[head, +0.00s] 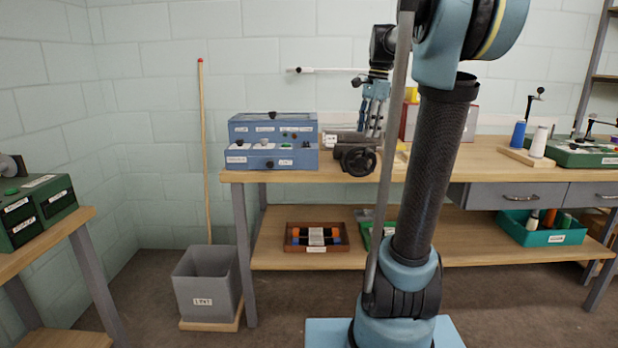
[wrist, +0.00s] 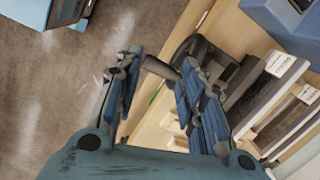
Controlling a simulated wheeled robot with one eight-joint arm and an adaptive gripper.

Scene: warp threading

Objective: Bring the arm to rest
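My gripper (head: 372,122) hangs from my raised arm over the left part of the workbench, with its fingers pointing down. It is just above a machine with a black handwheel (head: 358,161). In the wrist view the two blue-grey fingers of my gripper (wrist: 161,58) stand well apart, with nothing clamped between them. A dark handle (wrist: 160,68) of the handwheel shows between the fingertips. It appears to lie beyond them, and I cannot tell whether they touch it. My arm link hides part of the bench behind.
A blue box with knobs (head: 272,142) stands left of the machine on the workbench (head: 485,165). Thread spools (head: 539,141) and a green device (head: 590,153) are at the right. A grey bin (head: 207,290) with a tall stick stands left of the bench. Open floor lies between it and the left table.

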